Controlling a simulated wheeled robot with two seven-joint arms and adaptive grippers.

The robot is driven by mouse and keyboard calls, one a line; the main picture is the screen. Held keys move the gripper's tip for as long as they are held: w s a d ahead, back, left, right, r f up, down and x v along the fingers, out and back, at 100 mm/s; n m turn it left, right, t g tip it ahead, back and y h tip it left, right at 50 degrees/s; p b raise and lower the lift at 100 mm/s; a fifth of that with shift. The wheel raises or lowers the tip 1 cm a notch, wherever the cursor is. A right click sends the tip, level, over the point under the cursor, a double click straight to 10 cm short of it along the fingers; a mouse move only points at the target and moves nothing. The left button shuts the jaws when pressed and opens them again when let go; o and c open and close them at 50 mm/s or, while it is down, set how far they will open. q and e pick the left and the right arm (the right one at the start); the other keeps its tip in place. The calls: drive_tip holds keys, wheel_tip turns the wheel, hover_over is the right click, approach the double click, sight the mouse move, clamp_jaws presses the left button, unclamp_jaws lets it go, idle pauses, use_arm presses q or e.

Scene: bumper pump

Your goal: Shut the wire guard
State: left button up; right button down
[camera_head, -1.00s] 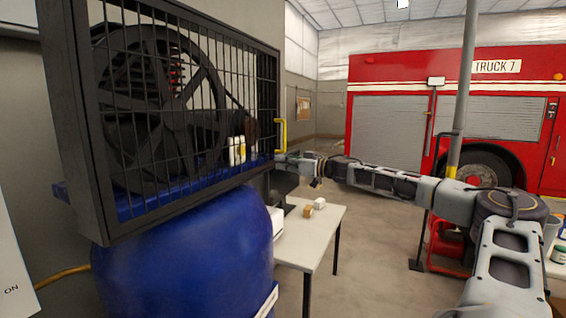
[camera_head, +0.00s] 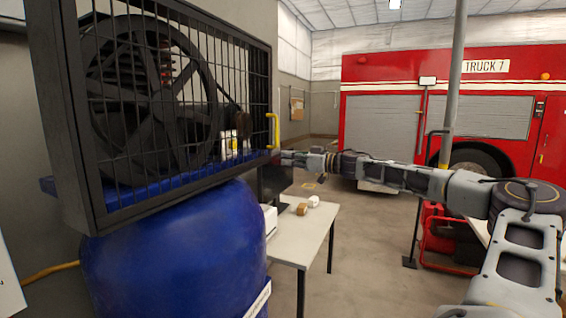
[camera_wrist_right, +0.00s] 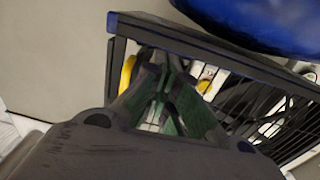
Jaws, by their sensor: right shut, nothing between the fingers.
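The wire guard (camera_head: 100,224) is a black frame with thin vertical bars, standing in front of a dark flywheel (camera_head: 150,100) above a blue tank. Its yellow handle (camera_head: 273,131) is on the right edge. I cannot tell whether the guard sits flush. My right gripper (camera_head: 284,158) is shut and empty, just right of and below the handle, close to the guard's edge; contact is unclear. In the right wrist view its green-padded fingers (camera_wrist_right: 158,85) meet in front of the guard's frame (camera_wrist_right: 215,48), with the yellow handle (camera_wrist_right: 127,73) partly hidden beside them. My left gripper is out of view.
The blue tank (camera_head: 175,255) stands under the guard. A pale table (camera_head: 305,240) with small boxes (camera_head: 303,209) is behind and below my right arm. A grey pole (camera_head: 455,90) and a red fire truck (camera_head: 440,75) stand farther right. Floor between table and truck is open.

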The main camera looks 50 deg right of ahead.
drive_tip(key=shift+b+v, duration=0.9)
drive_tip(key=shift+v, duration=1.85)
drive_tip(key=shift+d, duration=0.1)
